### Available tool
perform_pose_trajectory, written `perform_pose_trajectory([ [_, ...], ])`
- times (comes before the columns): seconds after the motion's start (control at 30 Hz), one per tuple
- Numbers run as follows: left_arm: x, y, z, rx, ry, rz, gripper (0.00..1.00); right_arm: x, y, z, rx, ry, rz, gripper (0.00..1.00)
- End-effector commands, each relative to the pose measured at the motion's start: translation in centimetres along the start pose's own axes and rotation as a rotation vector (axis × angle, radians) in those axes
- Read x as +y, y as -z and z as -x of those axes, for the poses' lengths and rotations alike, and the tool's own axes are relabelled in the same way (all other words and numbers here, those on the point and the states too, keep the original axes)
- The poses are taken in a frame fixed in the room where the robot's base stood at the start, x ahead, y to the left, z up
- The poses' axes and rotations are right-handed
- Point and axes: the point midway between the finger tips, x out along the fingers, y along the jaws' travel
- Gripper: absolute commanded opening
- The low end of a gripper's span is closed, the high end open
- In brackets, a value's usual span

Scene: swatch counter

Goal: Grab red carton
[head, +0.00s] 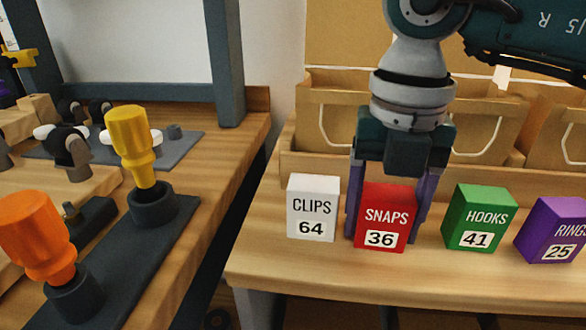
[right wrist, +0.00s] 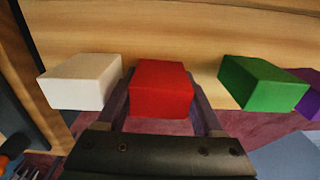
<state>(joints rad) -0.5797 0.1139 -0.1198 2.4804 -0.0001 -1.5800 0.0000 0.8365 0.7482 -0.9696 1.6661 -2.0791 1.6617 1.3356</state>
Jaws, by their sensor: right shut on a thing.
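The red carton (head: 385,215), labelled SNAPS 36, stands upright on the wooden counter between a white and a green carton. My right gripper (head: 388,215) reaches down from above with its purple fingers on either side of the red carton and is shut on it. In the right wrist view the red carton (right wrist: 161,88) sits between the two fingers (right wrist: 161,105). Its base appears to be at counter level; whether it is lifted at all I cannot tell. My left gripper is not in view.
A white CLIPS carton (head: 313,208) stands close on the left. A green HOOKS carton (head: 475,218) and a purple RINGS carton (head: 552,230) stand to the right. Cardboard-coloured bags (head: 335,112) are behind. A workbench with yellow (head: 130,145) and orange (head: 38,235) handled tools is at left.

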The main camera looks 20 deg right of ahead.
Motion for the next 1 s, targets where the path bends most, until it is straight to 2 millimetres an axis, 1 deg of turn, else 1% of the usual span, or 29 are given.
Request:
perform_pose_trajectory([
  [0.03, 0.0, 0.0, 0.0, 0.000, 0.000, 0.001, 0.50, 0.0, 0.0, 0.0, 0.000, 0.000, 0.000, 0.22],
  [0.13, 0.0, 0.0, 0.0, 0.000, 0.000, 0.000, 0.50, 0.0, 0.0, 0.0, 0.000, 0.000, 0.000, 0.11],
  [0.37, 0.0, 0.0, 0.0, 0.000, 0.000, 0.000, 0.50, 0.0, 0.0, 0.1, -0.001, -0.001, 0.000, 0.10],
  [0.47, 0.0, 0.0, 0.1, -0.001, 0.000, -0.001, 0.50, 0.0, -0.1, 0.4, -0.001, -0.001, 0.000, 0.10],
  [0.57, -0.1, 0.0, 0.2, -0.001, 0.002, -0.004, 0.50, 0.1, -0.1, 1.3, -0.002, -0.003, 0.000, 0.10],
  [0.67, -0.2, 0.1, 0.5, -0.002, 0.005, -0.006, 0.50, 0.1, -0.1, 2.8, -0.003, -0.003, -0.001, 0.10],
  [0.77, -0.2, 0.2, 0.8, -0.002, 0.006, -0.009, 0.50, 0.1, -0.1, 4.9, -0.004, -0.005, 0.001, 0.10],
  [0.87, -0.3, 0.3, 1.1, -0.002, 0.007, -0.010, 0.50, 0.1, -0.1, 7.6, -0.006, -0.006, 0.000, 0.10],
  [1.0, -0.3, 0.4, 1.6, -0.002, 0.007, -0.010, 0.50, 0.1, -0.1, 11.7, -0.006, -0.006, 0.001, 0.10],
])
